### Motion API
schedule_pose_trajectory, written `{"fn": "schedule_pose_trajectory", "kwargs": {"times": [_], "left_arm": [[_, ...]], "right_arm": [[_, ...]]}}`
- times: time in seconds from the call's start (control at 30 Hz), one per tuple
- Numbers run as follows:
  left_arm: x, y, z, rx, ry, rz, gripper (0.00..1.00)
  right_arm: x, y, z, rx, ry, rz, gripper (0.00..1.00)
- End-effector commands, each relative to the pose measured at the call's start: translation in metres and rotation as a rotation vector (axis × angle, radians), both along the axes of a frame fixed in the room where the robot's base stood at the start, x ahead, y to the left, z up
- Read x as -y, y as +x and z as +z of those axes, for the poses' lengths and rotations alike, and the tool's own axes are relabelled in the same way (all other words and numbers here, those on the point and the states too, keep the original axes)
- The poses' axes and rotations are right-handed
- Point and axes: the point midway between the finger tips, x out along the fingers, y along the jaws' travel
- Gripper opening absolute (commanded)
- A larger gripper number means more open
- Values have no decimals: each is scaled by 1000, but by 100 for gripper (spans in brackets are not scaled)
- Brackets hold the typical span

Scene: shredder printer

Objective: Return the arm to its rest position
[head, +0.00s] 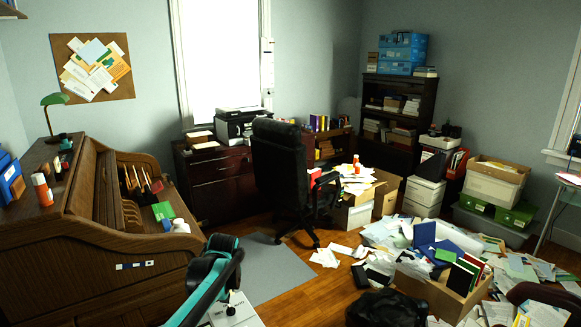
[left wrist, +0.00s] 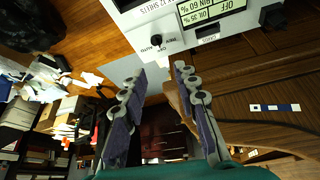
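My left arm (head: 205,283), teal and black, rises from the bottom edge in the head view, left of centre. In the left wrist view my left gripper (left wrist: 160,72) has its two grey-blue fingers apart, with nothing seen held between them. A white shredder top (head: 235,312) with a dark switch and printed labels is partly hidden by the arm in the head view. It also shows at the top of the left wrist view (left wrist: 165,18), beyond the fingertips. My right gripper is in neither view.
A wooden roll-top desk (head: 150,285) stands close on the left. A black office chair (head: 280,160) stands ahead past a grey mat (head: 265,270). Scattered papers (head: 400,235), an open cardboard box (head: 440,297) and a black bag (head: 385,308) cover the right-hand floor.

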Motion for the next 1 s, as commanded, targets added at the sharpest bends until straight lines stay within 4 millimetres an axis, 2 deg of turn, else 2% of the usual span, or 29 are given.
{"fn": "schedule_pose_trajectory", "kwargs": {"times": [0.03,0.1,0.2,0.4,0.53,0.7,0.83,1.0], "left_arm": [[1,-22,16,9,0,-26,30],[3,-51,33,21,2,-62,30],[5,-93,51,41,6,-115,30],[11,-181,67,84,19,-218,30],[15,-236,62,113,29,-281,30],[20,-297,42,149,47,-355,30],[22,-325,26,169,57,-391,30],[24,-339,16,181,64,-413,30]], "right_arm": [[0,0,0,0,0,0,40],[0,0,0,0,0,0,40],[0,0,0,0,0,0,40],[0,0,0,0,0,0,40],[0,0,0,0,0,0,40],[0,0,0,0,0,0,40],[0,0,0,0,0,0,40],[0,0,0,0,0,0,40]]}}
